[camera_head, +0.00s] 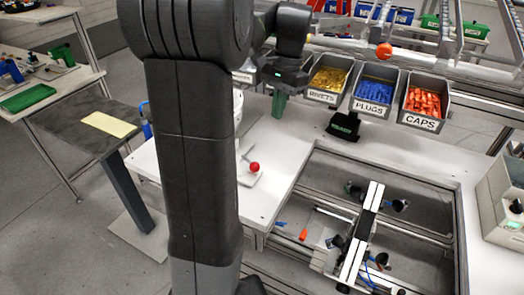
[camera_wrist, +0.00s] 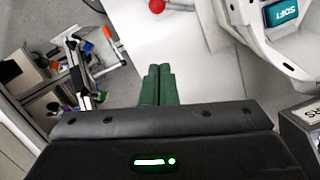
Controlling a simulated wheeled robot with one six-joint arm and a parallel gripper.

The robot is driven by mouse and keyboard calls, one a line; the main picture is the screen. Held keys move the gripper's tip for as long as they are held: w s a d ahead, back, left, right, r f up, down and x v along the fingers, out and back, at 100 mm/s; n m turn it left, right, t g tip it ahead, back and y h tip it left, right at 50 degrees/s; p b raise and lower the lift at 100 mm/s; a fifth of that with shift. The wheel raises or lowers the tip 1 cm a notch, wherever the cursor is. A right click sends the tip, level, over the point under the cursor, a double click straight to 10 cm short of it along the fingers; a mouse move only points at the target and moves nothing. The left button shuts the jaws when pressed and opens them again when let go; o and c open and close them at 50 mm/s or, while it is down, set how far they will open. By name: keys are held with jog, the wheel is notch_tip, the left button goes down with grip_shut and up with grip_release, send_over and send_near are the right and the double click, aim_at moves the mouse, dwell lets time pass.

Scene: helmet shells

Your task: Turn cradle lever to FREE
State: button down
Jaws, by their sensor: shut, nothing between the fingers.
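The red ball knob of a lever (camera_head: 254,167) shows on the white worktop, just right of my dark arm. The knob also shows at the top edge of the wrist view (camera_wrist: 156,6), cut off by the frame. Its markings are not readable, so I cannot tell its set position. A white shell-like body (camera_wrist: 240,30) with a teal display (camera_wrist: 282,13) is at the upper right of the wrist view; in the head view my arm mostly hides it. My gripper (camera_head: 279,116) has green fingers, shut and empty, above the worktop, apart from the knob. Its fingertips (camera_wrist: 159,68) point toward the knob's side.
Bins of yellow rivets (camera_head: 328,80), blue plugs (camera_head: 374,91) and orange caps (camera_head: 424,103) line the back. A black block with a green top (camera_head: 345,124) stands before them. A framed recess (camera_head: 345,230) opens at front right. White worktop (camera_head: 275,150) near the knob is clear.

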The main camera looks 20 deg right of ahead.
send_near(249, 161)
jog(key=d+f, duration=0.2)
jog(key=s+d+f, duration=0.1)
jog(key=d+f, duration=0.1)
jog(key=d, duration=0.1)
jog(key=shift+f, duration=0.25)
jog(key=a, duration=0.1)
jog(key=s+a+f+p, duration=0.1)
jog(key=a, duration=0.1)
jog(key=shift+f, duration=0.1)
jog(key=shift+s+a+f, duration=0.15)
jog(key=shift+a+f, duration=0.05)
jog(key=shift+f, duration=0.05)
